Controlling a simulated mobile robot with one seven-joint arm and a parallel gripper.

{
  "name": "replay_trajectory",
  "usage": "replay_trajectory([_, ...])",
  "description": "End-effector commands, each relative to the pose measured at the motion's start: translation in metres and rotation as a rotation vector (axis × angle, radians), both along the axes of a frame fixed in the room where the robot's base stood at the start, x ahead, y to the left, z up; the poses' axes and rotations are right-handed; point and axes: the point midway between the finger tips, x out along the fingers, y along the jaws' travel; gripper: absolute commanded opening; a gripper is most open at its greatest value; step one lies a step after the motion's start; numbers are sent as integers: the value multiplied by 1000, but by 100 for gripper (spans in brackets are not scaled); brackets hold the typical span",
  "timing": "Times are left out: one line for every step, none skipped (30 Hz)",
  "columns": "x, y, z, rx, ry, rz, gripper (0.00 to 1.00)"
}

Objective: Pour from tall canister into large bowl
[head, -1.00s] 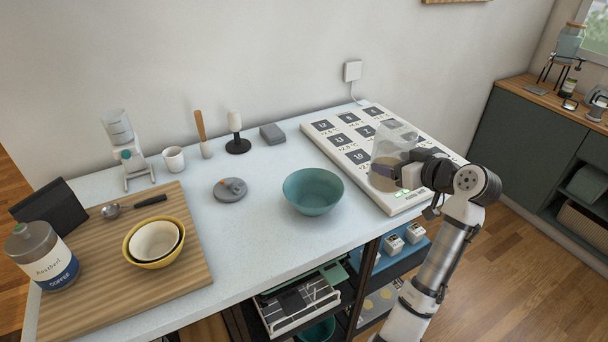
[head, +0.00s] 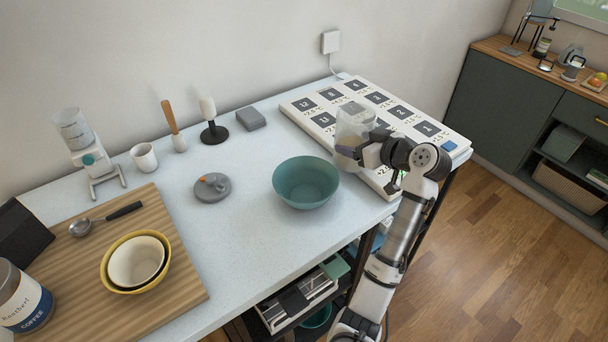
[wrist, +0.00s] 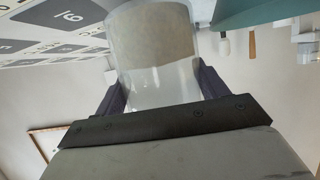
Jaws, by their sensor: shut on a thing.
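The tall canister (head: 352,132) is a clear cylinder with beige contents, held above the white numbered board, right of the bowl. In the wrist view the canister (wrist: 150,50) sits between the two dark fingers, its contents at the end away from my palm. My gripper (head: 362,152) is shut on it from the right side. The large bowl (head: 305,184) is teal, stands on the counter and looks empty. The canister is apart from the bowl. Part of the teal bowl (wrist: 262,10) also shows at the wrist view's top right.
The white numbered board (head: 425,122) lies under my arm. A grey round lidded thing (head: 212,187) stands left of the bowl. Nested bowls (head: 136,262) and a coffee tin (head: 22,298) are on a wooden board (head: 185,290).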

Motion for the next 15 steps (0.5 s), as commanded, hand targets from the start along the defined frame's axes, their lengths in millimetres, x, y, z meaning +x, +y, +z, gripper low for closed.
replay_trajectory([0,0,2,1,-5,0,27])
replay_trajectory([0,0,2,-1,-6,1,27])
replay_trajectory([0,0,2,-2,-6,0,27])
replay_trajectory([0,0,2,-5,-9,1,27])
replay_trajectory([0,0,3,-9,-12,2,27])
replay_trajectory([0,0,3,-16,-16,2,27])
replay_trajectory([0,1,3,-22,-21,1,27])
replay_trajectory([0,1,3,-28,-25,1,27])
replay_trajectory([-1,1,4,-37,-32,2,27])
replay_trajectory([-1,1,4,-45,-39,2,27])
replay_trajectory([-1,2,4,-55,-46,3,27])
replay_trajectory([-1,2,5,-69,-56,2,27])
replay_trajectory([-2,3,5,-81,-65,2,27])
replay_trajectory([-2,3,4,-93,-74,1,27])
replay_trajectory([-2,3,5,-110,-86,0,27])
